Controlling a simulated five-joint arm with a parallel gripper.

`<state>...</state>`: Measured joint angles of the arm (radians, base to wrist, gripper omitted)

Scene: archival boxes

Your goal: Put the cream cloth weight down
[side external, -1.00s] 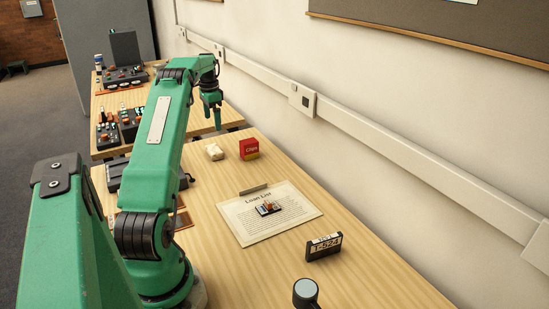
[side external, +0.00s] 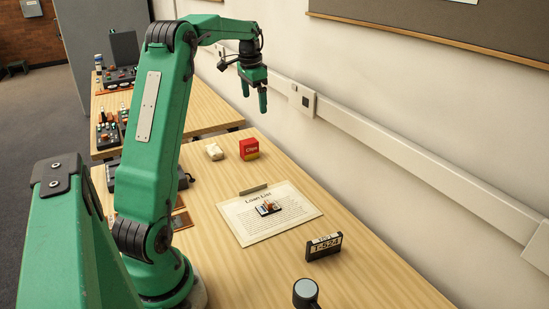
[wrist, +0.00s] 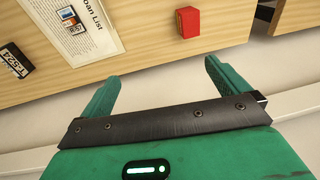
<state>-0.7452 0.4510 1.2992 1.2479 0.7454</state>
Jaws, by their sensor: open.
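The cream cloth weight (side external: 214,152) rests on the wooden table, left of a small red box, in the side external view. It does not show in the wrist view. My gripper (side external: 256,104) is raised well above the table, toward the wall side, and apart from the weight. Its two green fingers are spread with nothing between them, as the wrist view (wrist: 155,85) also shows.
The red box (side external: 249,149) stands at the far end of the table and shows in the wrist view (wrist: 189,22). A Loan List sheet (side external: 285,228) lies mid-table with a small item (side external: 268,208) on it. A black T-524 box (side external: 323,247) stands nearer. The wall (side external: 440,130) borders the right side.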

